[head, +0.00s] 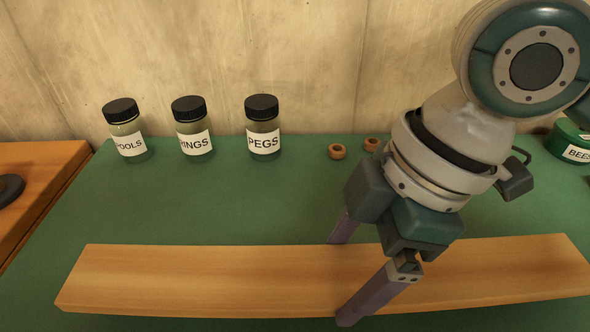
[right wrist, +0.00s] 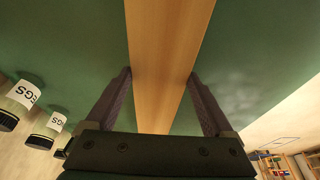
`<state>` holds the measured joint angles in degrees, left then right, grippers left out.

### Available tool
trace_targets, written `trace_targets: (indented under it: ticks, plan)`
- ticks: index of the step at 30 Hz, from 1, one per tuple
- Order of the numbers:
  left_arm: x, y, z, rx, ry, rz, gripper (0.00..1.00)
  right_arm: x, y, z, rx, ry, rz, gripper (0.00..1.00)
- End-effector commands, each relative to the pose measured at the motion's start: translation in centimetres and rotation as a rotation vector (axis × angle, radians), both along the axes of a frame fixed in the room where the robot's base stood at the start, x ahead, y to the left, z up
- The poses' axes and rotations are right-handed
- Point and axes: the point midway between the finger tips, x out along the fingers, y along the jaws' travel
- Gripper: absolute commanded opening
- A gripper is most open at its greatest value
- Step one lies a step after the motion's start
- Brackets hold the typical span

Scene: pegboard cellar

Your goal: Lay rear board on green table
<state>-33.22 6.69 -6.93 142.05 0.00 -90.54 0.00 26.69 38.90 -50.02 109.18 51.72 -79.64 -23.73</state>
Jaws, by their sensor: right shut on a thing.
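A long plain wooden board (head: 200,278) lies lengthwise across the front of the green table (head: 230,210) in the head view. My right gripper (head: 345,280) reaches down over it from the upper right. One finger is on the board's far side and one on its near side, and the jaws are shut on the board across its width. In the right wrist view the board (right wrist: 165,60) runs between the two fingers. I cannot tell whether its underside touches the table. My left gripper is not in view.
A green tin (head: 572,142) is at the far right. A wooden surface (head: 40,175) adjoins at left. Green table between jars and board is clear.

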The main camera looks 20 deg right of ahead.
Motion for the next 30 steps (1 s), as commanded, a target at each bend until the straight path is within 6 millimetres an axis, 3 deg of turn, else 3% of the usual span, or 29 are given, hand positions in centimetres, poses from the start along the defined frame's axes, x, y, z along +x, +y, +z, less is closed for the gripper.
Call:
trace_targets:
  ticks: [7,18,19,22,30]
  plan:
    - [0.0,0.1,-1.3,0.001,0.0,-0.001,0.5,0.0,0.0,-3.7,-0.001,0.002,-0.002,0.0]
    - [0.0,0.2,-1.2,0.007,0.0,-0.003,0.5,0.0,0.0,-4.1,0.001,0.0,-0.001,0.0]
    - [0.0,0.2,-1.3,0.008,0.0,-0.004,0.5,0.0,0.0,-4.2,-0.001,0.001,-0.001,0.88]
    - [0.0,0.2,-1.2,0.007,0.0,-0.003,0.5,0.0,0.0,-4.1,-0.001,0.001,-0.001,0.99]
    - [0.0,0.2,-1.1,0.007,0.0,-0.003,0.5,0.0,0.0,-3.9,0.0,0.0,0.0,1.0]
